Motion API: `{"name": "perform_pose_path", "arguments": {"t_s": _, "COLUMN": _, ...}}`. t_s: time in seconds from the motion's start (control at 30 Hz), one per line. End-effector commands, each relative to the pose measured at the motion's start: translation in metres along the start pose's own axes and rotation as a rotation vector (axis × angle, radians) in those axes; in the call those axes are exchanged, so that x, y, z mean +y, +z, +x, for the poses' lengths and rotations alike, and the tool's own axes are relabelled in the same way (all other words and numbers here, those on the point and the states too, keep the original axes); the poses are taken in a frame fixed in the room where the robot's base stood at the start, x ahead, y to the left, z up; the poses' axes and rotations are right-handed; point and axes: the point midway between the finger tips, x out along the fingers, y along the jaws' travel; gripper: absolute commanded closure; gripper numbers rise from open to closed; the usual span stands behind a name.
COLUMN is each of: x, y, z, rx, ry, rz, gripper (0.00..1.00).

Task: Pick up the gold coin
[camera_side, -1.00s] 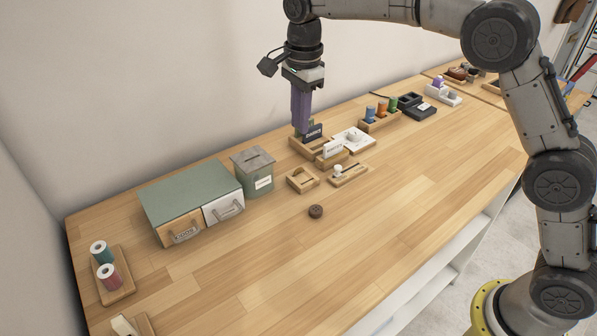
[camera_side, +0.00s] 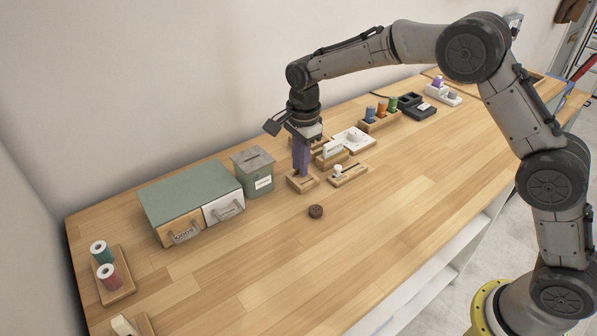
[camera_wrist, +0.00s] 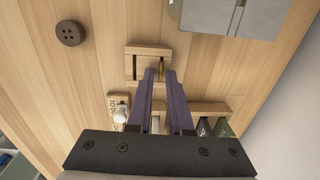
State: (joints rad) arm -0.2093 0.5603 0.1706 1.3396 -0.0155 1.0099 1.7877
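The gold coin (camera_wrist: 162,67) shows as a thin gold edge standing in the right slot of a small wooden holder (camera_wrist: 133,50) in the wrist view. The holder's other slot looks empty. In the side view the holder (camera_side: 296,187) stands right of the green canister, and the coin cannot be made out there. My gripper (camera_wrist: 161,75) has long purple fingers pointing down at the coin's slot. A narrow gap shows between the fingertips, in line with the coin, and I see nothing held. The gripper (camera_side: 303,175) hides part of the holder in the side view.
A green canister (camera_side: 253,173) and a green drawer box (camera_side: 190,196) stand to the left. A wooden stand with a white knob (camera_side: 347,175) is close on the right, with card holders behind. A brown button (camera_side: 316,211) lies in front.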

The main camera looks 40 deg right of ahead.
Motion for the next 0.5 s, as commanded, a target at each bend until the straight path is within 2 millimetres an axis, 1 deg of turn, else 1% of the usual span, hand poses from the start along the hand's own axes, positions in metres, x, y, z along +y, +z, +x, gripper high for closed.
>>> {"name": "perform_pose_path", "arguments": {"t_s": 0.17, "x": -0.0002, "y": 0.0, "z": 0.0005, "rx": 0.0, "ry": -0.001, "rz": 0.0, "gripper": 0.81}}
{"name": "perform_pose_path", "arguments": {"t_s": 0.2, "x": -0.0002, "y": 0.0, "z": 0.0004, "rx": 0.0, "ry": -0.001, "rz": 0.0, "gripper": 0.83}}
{"name": "perform_pose_path", "arguments": {"t_s": 0.3, "x": -0.0002, "y": 0.0, "z": 0.0002, "rx": 0.0, "ry": -0.001, "rz": 0.0, "gripper": 1.0}}
{"name": "perform_pose_path", "arguments": {"t_s": 0.5, "x": -0.0002, "y": 0.0, "z": 0.0, "rx": 0.0, "ry": -0.001, "rz": 0.0, "gripper": 1.0}}
